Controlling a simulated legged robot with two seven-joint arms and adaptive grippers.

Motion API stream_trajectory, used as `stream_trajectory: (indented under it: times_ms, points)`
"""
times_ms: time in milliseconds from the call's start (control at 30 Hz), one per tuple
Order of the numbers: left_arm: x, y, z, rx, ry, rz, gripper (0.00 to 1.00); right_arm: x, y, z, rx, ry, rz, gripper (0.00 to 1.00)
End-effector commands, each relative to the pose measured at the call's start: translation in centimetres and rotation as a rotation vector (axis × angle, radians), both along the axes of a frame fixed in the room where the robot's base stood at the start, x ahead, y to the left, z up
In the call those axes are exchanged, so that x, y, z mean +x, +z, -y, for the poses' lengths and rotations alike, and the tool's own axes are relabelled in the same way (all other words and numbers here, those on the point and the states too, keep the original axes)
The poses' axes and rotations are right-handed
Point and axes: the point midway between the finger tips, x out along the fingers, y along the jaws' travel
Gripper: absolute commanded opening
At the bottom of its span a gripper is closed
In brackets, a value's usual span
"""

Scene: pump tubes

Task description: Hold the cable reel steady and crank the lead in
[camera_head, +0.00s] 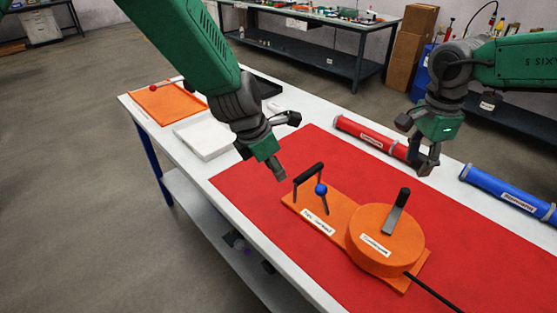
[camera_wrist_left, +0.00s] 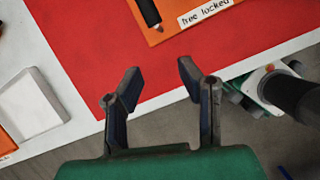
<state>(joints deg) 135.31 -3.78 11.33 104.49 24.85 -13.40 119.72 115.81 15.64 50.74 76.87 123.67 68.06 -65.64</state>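The cable reel (camera_head: 385,250) is an orange drum on an orange base plate (camera_head: 289,201), lying on a red mat. A grey crank with a black knob (camera_head: 404,197) stands on the drum. A black lead (camera_head: 435,293) runs off the front right. The plate carries a black bar handle (camera_head: 308,174), a blue-ball lever (camera_head: 321,189) and a "free locked" label (camera_head: 317,222), also seen in the left wrist view (camera_wrist_left: 205,12). My left gripper (camera_head: 285,146) is open and empty, above and left of the handle. My right gripper (camera_head: 417,142) looks open and empty, above and behind the reel.
A red tube (camera_head: 372,137) and a blue tube (camera_head: 508,193) lie along the table's back edge. A white tray (camera_head: 200,139) and an orange board (camera_head: 168,103) with a red-ended rod are at the left. The red mat (camera_head: 255,195) is clear left of the reel.

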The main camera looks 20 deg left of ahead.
Motion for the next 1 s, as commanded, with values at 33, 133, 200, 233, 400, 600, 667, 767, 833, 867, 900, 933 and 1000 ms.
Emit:
stream_trajectory:
  times_ms: [33,133,200,233,400,600,667,767,833,867,900,933,1000]
  points:
    - [0.4,0.7,0.3,-0.017,0.026,-0.002,0.33,0.0,0.0,0.0,0.0,0.0,0.0,0.34]
    - [0.7,1.1,0.7,-0.038,0.06,-0.012,0.33,0.0,0.0,0.0,0.0,0.0,0.0,0.34]
    - [0.9,0.7,0.9,-0.042,0.068,-0.014,0.33,0.0,0.0,0.0,0.0,0.0,0.0,0.34]
    - [1.0,0.4,1.0,-0.042,0.068,-0.016,0.33,0.0,0.0,0.0,0.0,0.0,0.0,0.34]
    - [1.7,-2.3,1.8,-0.041,0.065,-0.017,0.33,0.0,0.0,0.0,0.0,0.0,0.0,0.34]
    - [2.8,-6.0,2.8,-0.041,0.066,-0.015,0.33,0.0,0.0,0.0,0.0,0.0,0.0,0.34]
    - [3.1,-7.1,3.1,-0.041,0.066,-0.015,0.33,0.0,0.0,0.0,0.0,0.0,0.0,0.34]
    - [3.6,-8.7,3.5,-0.041,0.066,-0.013,0.33,0.0,0.0,0.0,0.0,0.0,0.0,0.34]
    - [3.9,-9.6,3.8,-0.04,0.066,-0.012,0.33,0.0,0.0,0.0,0.0,0.0,0.0,0.34]
    - [4.0,-9.9,3.9,-0.04,0.066,-0.012,0.33,0.0,0.0,0.0,0.0,0.0,0.0,0.34]
    - [4.1,-10.3,4.0,-0.04,0.066,-0.012,0.33,0.0,0.0,0.0,0.0,0.0,0.0,0.34]
    - [4.2,-10.5,4.0,-0.04,0.066,-0.012,0.33,0.0,0.0,0.0,0.0,0.0,0.0,0.34]
    - [4.4,-11.0,4.2,-0.04,0.066,-0.012,0.33,0.0,0.0,0.0,0.0,0.0,0.0,0.34]
